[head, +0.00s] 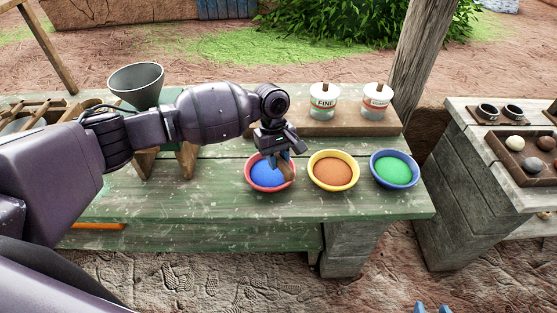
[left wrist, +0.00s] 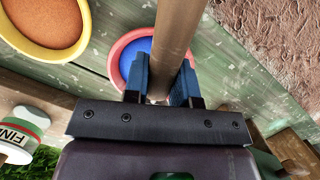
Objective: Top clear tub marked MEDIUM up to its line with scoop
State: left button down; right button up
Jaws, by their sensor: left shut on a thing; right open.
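My left gripper (head: 276,158) is shut on the wooden handle of the scoop (left wrist: 178,35), above the red-rimmed bowl of blue grains (head: 268,184). The scoop's head is hidden. A clear tub (head: 376,103) with a white upper part stands on the wooden ledge at the back; its label is too small to read. Left of it stands a similar tub marked FINE (head: 324,102). A yellow-rimmed bowl of orange-brown grains (head: 333,170) and a blue-rimmed bowl of green grains (head: 394,168) stand to the right. My right gripper (head: 432,309) shows only blue fingertips, apart, at the bottom edge.
A grey funnel (head: 136,84) sits on a wooden stand at the left of the green bench (head: 225,205). A separate side bench (head: 450,150) at the right holds dark cups and a tray of round stones. A wooden post (head: 416,70) rises behind the green bench.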

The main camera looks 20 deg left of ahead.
pick_arm(q)
jog(key=shift+f+b, duration=0.85)
jog(key=shift+f, duration=0.1)
jog(key=shift+f+b, duration=0.55)
jog(key=shift+b, duration=0.1)
jog(key=shift+f+b, duration=0.6)
jog(key=shift+f, duration=1.25)
jog(key=shift+f+b, duration=0.4)
jog(key=shift+f, duration=0.5)
jog(key=shift+s+f, duration=0.2)
jog(key=shift+f, duration=0.25)
jog(key=shift+w+f, duration=0.1)
pick_arm(e)
jog(key=f, duration=0.5)
jog(key=shift+w+a+f, duration=0.15)
jog(key=shift+w+f, duration=0.1)
jog(key=shift+f, duration=0.1)
jog(key=shift+s, duration=0.1)
